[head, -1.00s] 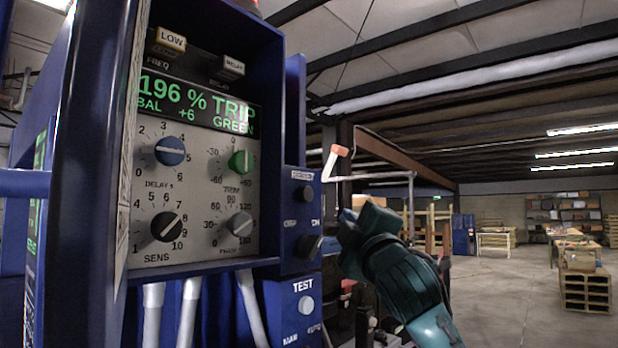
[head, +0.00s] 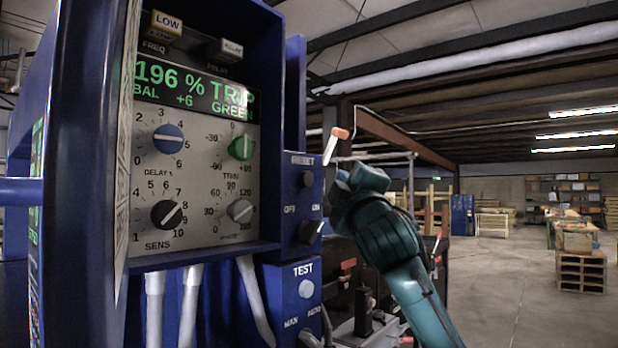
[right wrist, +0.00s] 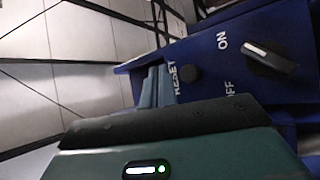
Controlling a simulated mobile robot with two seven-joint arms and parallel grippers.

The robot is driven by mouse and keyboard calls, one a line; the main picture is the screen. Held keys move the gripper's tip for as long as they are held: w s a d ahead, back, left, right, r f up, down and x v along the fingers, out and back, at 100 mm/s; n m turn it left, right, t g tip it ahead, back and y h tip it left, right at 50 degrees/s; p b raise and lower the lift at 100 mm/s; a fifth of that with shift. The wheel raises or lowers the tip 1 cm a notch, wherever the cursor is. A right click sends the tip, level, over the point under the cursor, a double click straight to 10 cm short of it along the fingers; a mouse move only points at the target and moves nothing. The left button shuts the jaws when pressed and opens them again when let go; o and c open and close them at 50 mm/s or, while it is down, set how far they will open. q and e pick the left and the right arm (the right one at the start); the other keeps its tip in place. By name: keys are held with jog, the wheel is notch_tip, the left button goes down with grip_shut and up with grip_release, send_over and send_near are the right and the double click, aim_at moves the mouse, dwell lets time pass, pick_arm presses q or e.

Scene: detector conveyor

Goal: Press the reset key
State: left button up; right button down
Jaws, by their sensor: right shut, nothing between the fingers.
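The reset key (head: 307,180) is a round black button under the RESET label on the blue side box of the detector panel. It also shows in the right wrist view (right wrist: 188,73), just right of the fingertips. My right gripper (head: 340,182) is shut and empty, at about the key's height and to its right in the head view. In the right wrist view its fingers (right wrist: 157,86) are together beside the RESET label and partly cover its surroundings. A gap to the key shows in the head view. My left gripper is not in view.
Below the key is the OFF/ON rotary switch (head: 311,231), also in the right wrist view (right wrist: 270,57). A TEST box (head: 292,292) sits lower. The display (head: 195,88) reads 196 % TRIP. An orange-tipped white lever (head: 335,145) appears near the gripper.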

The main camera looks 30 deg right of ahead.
aim_at(313, 174)
jog(key=shift+w+a, duration=0.3)
jog(key=shift+w, duration=0.45)
jog(key=shift+w+a, duration=0.35)
jog(key=shift+w, duration=0.35)
jog(key=shift+w+a, duration=0.3)
jog(key=shift+w, duration=0.45)
jog(key=shift+w, duration=0.1)
jog(key=shift+w+a, duration=0.15)
jog(key=shift+w, duration=0.15)
dwell(0.3)
jog(key=shift+w+a, duration=0.2)
jog(key=shift+w, duration=0.25)
dwell(0.6)
jog(key=shift+s, duration=0.15)
dwell(0.3)
jog(key=shift+s+d, duration=0.35)
jog(key=shift+s, duration=0.35)
jog(key=shift+s+d+b, duration=0.15)
jog(key=shift+s+d, duration=0.15)
jog(key=shift+s, duration=0.45)
jog(key=shift+s+d+b, duration=0.2)
jog(key=shift+s+d, duration=0.15)
jog(key=shift+s, duration=0.45)
jog(key=shift+s+d+b, duration=0.15)
jog(key=shift+s+d, duration=0.15)
jog(key=shift+s, duration=0.45)
